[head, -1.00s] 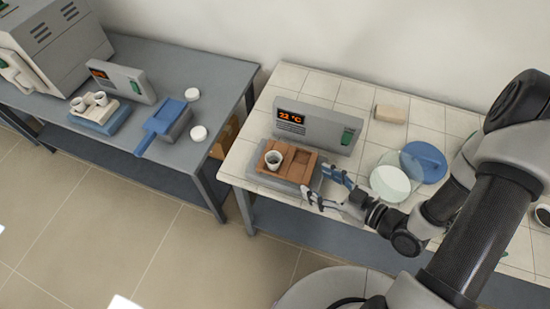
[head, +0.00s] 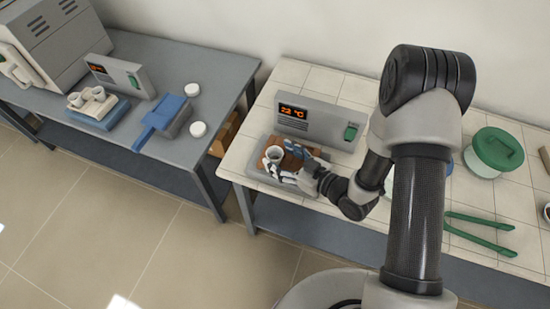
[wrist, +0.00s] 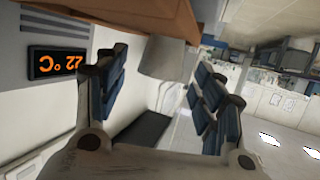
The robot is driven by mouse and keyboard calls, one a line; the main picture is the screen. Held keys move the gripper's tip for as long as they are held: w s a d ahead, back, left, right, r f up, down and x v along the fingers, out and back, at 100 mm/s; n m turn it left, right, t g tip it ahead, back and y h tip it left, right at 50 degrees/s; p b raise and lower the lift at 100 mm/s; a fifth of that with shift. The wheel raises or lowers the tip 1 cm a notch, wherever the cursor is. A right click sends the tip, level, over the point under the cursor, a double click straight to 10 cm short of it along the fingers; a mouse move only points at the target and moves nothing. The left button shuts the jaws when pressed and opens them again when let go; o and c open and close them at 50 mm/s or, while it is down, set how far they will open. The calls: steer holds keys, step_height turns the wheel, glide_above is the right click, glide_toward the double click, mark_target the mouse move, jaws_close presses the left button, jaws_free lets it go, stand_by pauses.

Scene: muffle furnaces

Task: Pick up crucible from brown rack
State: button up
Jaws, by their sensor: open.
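The white crucible (head: 273,152) stands upright at the left end of the brown rack (head: 294,164), which my gripper partly hides. In the wrist view the crucible (wrist: 164,58) is between my two blue-padded fingers, with space showing on both sides. The rack (wrist: 140,13) shows along the top of that view. My gripper (head: 281,156) is open and comes in over the rack from the right, its fingers on either side of the crucible. It holds nothing.
A grey controller (head: 318,124) reading 22 °C stands behind the rack. A green-lidded container (head: 494,150) and green tongs (head: 478,231) lie right.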

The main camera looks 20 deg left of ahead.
mark_target(270, 151)
steer(key=shift+x, duration=1.55)
steer(key=shift+c, duration=0.2)
steer(key=c, duration=1)
